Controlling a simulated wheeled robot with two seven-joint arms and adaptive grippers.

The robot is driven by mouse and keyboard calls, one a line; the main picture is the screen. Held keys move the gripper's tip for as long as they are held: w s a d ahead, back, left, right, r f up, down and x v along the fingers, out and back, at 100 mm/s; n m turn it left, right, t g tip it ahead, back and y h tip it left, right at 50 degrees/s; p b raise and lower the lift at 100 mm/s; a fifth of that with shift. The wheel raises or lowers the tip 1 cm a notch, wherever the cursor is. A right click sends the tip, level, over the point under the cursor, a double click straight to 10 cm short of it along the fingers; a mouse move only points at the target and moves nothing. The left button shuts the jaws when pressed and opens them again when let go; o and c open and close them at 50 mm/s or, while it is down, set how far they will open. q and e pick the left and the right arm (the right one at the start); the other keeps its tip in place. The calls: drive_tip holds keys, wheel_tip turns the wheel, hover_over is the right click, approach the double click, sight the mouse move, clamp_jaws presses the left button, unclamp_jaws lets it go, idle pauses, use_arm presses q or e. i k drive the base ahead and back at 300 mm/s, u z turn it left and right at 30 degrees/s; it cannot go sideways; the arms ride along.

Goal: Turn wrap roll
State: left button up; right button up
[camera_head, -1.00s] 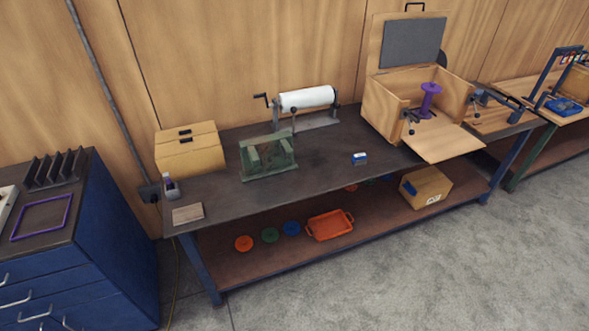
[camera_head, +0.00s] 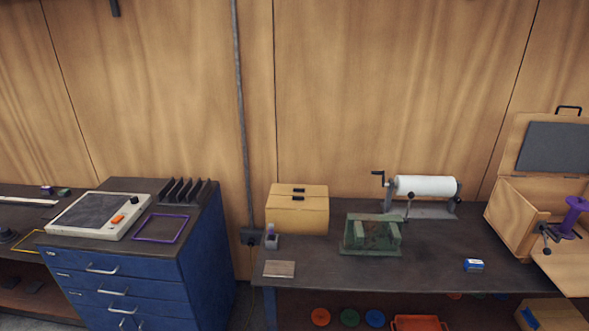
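The white wrap roll (camera_head: 425,186) lies level on a metal stand (camera_head: 427,210) at the back of the dark workbench, right of the middle of the head view. A dark crank handle (camera_head: 380,178) sticks out at the roll's left end, and a dark round end piece shows at its right. Neither of my grippers shows in this view, and nothing touches the roll.
A green metal fixture (camera_head: 371,236) stands in front of the roll. A tan box (camera_head: 297,209) is left of it, and an open wooden case (camera_head: 512,217) is at right. A blue drawer cabinet (camera_head: 135,275) stands left of the bench. The front middle bench top is mostly clear.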

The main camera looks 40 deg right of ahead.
sight(423, 186)
drive_tip(key=u, duration=0.65)
drive_tip(key=k, duration=0.9)
drive_tip(key=z, duration=1.5)
drive_tip(key=i, duration=0.15)
drive_tip(key=z, duration=0.05)
